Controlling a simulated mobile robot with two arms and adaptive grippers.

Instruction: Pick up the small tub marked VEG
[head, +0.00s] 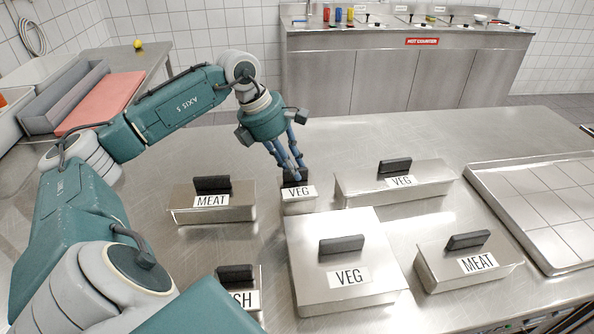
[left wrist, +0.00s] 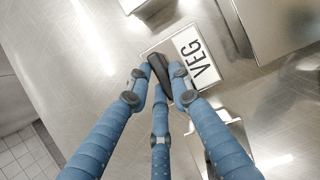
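The small tub marked VEG (head: 299,201) is a steel box with a white label and a black handle (head: 295,175) on its lid. It stands upright on the steel table, between a MEAT tub and a long VEG tub. My left gripper (head: 290,166) reaches down to it from above. In the left wrist view, the blue fingers close in from both sides on the black handle (left wrist: 159,72) and appear to touch it. The label (left wrist: 195,55) shows beside the fingers. The fingers hide part of the lid. My right gripper is in neither view.
The MEAT tub (head: 211,215) is to the left and the long VEG tub (head: 432,183) close to the right. A large VEG tub (head: 343,287) stands just in front. Another MEAT tub (head: 470,274) and a tray (head: 540,205) are farther right. The table behind is clear.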

